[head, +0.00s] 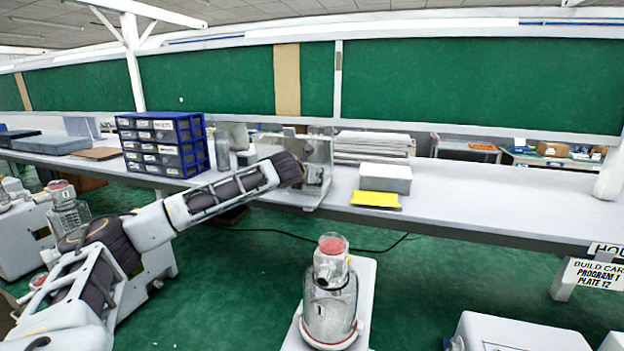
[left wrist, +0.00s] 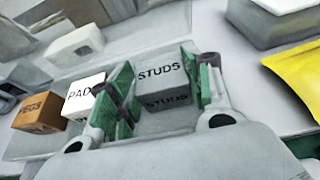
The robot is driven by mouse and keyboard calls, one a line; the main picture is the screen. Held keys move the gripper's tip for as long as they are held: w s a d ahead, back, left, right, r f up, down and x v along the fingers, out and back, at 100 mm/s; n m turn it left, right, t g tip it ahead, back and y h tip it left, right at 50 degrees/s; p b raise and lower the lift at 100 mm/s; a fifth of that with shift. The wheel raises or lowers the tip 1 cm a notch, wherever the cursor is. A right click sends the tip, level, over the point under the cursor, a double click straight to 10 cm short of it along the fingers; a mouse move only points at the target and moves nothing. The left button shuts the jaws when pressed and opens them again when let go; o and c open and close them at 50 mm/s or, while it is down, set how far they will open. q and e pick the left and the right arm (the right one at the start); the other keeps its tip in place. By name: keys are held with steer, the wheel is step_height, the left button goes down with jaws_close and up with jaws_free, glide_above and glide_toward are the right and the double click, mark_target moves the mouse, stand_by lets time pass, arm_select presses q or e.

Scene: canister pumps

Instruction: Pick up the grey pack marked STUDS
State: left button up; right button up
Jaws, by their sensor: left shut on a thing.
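The grey pack marked STUDS (left wrist: 163,76) sits between the two green-padded fingers of my left gripper (left wrist: 158,84) in the left wrist view, with its lettering on the top and front faces. The left gripper is shut on it. In the head view my left gripper (head: 312,178) is at the bench by a clear screen, and the pack cannot be made out there. I cannot tell whether the pack is clear of the surface below. My right gripper is in neither view.
A white pack marked PAD (left wrist: 84,96) and an orange-brown pack (left wrist: 40,113) stand left of the gripper. A yellow envelope (head: 375,200) lies before a white box (head: 385,178). A blue drawer cabinet (head: 162,143) stands left. The bench's right part is clear.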

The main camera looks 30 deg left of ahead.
arm_select(q)
steer(key=shift+r, duration=0.15)
step_height(320, 180, up, 18)
stand_by(0.6)
